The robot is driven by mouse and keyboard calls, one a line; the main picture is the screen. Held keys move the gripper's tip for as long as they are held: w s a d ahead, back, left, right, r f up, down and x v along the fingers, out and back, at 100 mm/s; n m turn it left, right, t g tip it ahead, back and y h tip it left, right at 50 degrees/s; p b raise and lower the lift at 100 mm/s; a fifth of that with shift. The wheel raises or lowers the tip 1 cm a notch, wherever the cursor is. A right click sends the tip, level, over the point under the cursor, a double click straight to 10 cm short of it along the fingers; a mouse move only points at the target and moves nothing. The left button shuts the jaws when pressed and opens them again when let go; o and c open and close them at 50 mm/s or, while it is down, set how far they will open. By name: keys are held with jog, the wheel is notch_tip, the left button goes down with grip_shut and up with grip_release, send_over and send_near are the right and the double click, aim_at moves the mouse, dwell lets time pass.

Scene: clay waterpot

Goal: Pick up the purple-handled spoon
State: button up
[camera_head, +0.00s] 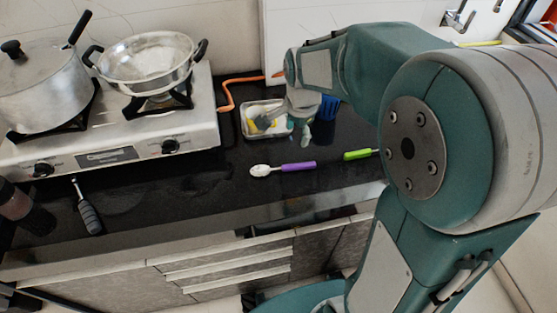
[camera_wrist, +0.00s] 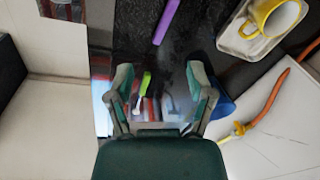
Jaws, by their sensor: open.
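The purple-handled spoon (camera_head: 298,166) lies flat on the black counter, its pale bowl to the left and its handle to the right. In the wrist view its purple handle (camera_wrist: 166,22) shows at the top, and its bowl is out of frame. My gripper (camera_head: 288,131) is above the counter, behind the spoon and beside the tray. In the wrist view my gripper (camera_wrist: 163,90) is open and empty, its two fingers spread wide. The purple handle is beyond the fingertips, apart from them.
A green-handled utensil (camera_head: 357,155) lies right of the spoon, partly hidden by my arm. A white tray (camera_wrist: 228,42) holds a yellow mug (camera_wrist: 263,22). A blue object (camera_head: 328,108) stands near the gripper. A stove (camera_head: 120,140) with pots is left. Counter in front of the spoon is clear.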

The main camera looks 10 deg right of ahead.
jog(key=w+f+m+g, duration=0.1)
jog(key=w+f+m, duration=0.4)
jog(key=f, duration=0.3)
send_over(292, 165)
jog(key=shift+g, duration=0.3)
jog(key=f, duration=0.6)
jog(key=shift+a, duration=0.25)
jog(key=f, duration=0.5)
jog(key=shift+s+d+f, duration=0.1)
jog(key=shift+d, duration=0.1)
grip_shut()
